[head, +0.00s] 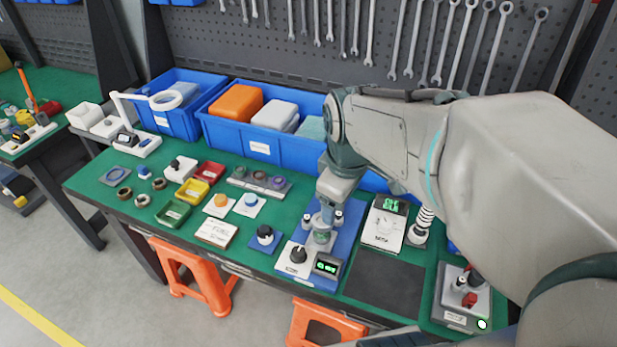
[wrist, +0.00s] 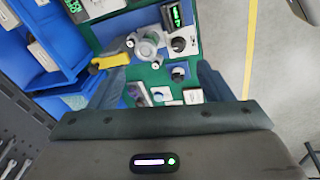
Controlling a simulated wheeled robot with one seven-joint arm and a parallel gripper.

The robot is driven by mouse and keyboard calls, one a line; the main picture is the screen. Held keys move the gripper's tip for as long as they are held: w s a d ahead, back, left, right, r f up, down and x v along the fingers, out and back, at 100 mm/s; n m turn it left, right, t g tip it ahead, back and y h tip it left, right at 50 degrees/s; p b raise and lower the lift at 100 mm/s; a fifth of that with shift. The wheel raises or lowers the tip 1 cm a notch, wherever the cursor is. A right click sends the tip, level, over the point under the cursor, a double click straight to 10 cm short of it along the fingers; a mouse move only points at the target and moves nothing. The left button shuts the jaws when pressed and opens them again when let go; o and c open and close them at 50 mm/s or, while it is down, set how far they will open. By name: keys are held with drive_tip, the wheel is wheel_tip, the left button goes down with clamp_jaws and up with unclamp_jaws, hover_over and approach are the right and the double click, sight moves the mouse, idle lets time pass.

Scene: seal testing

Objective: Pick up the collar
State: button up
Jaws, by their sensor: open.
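My gripper (wrist: 160,72) is open in the wrist view, its two fingers wide apart with nothing held between them. In the head view my arm reaches down over the blue test fixture (head: 347,232), and the fingertips are hard to make out. No single part can be named the collar with certainty. Small ring-shaped parts lie at the left of the green bench: a brown ring (head: 124,193), a pale ring (head: 142,200) and a blue ring on a grey pad (head: 117,175). My gripper is well to the right of these rings.
The fixture's clear cylinder (wrist: 147,42) and a yellow handle (wrist: 106,62) stand close to my fingers. Blue bins (head: 240,137) line the back of the bench. Red, yellow and green trays (head: 173,213) stand left of centre. A dark mat (head: 385,287) lies bare at right.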

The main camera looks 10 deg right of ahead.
drive_tip(key=w+f+n+g, duration=0.2)
drive_tip(key=w+f+n, duration=0.4)
drive_tip(key=w+n, duration=0.7)
drive_tip(key=f+n, duration=0.1)
drive_tip(key=f, duration=0.2)
drive_tip(key=s+f+n, duration=0.1)
drive_tip(key=f, duration=0.4)
drive_tip(key=shift+s+d+f+n+p, duration=0.1)
drive_tip(key=shift+s+f+n+p, duration=0.2)
drive_tip(key=shift+s+f+n, duration=0.1)
drive_tip(key=shift+w+f+p, duration=0.15)
drive_tip(key=shift+f+p, duration=0.2)
drive_tip(key=shift+f, duration=1.05)
drive_tip(key=shift+w+f+p, duration=0.1)
drive_tip(key=shift+f+p, duration=0.2)
drive_tip(key=shift+f, duration=1.05)
drive_tip(key=c, duration=1)
drive_tip(key=shift+c, duration=0.2)
drive_tip(key=shift+r, duration=0.2)
